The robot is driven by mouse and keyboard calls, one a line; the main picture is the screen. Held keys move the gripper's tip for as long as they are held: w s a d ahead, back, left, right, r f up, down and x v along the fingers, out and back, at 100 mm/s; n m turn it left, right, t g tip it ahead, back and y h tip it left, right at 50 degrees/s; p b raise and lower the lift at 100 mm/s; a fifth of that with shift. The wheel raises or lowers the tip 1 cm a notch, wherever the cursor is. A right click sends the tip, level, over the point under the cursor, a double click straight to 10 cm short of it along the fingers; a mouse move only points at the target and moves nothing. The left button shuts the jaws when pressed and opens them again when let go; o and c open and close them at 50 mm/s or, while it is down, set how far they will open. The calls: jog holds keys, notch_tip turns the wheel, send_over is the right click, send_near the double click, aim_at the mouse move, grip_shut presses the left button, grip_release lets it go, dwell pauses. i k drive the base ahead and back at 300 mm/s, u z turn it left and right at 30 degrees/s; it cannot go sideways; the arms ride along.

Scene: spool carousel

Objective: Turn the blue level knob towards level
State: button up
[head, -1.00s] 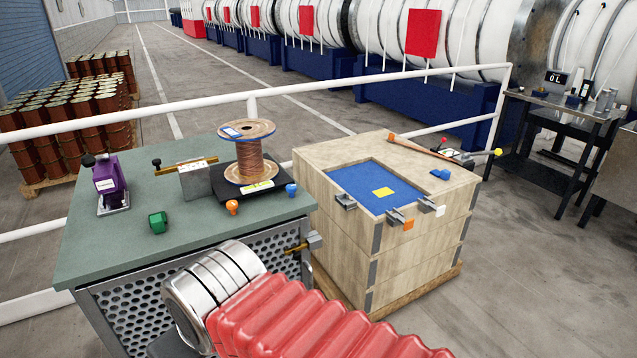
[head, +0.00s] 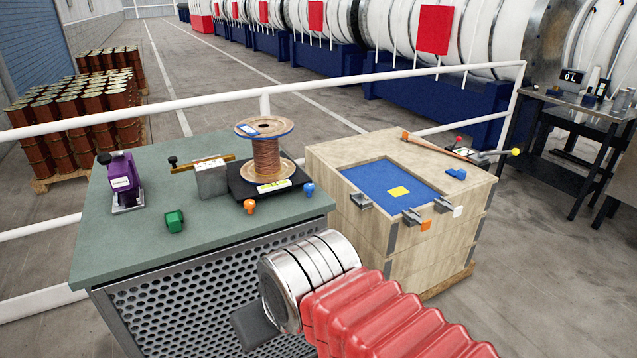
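The blue knob (head: 308,190) stands at the right front corner of a black base plate (head: 237,187) on the green bench. The plate carries a copper-coloured wire spool (head: 267,158) with wooden flanges, upright. An orange knob (head: 249,206) stands at the plate's front left corner. A yellow-and-white strip (head: 273,186), perhaps a level, lies along the plate's front edge between the knobs. My arm's silver and red section fills the lower middle, in front of the bench's right end. My gripper's fingers do not show, and nothing of mine visibly touches the blue knob.
On the bench (head: 110,245) stand a purple device (head: 123,182), a green block (head: 174,221) and a metal block with a brass bar (head: 212,178). A wooden crate (head: 335,155) with a blue recess and clamps stands close at right. A white railing (head: 200,113) runs behind.

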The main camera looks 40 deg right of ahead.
aim_at(308, 188)
jog(key=u, duration=0.05)
jog(key=i, duration=1)
jog(key=z, duration=0.05)
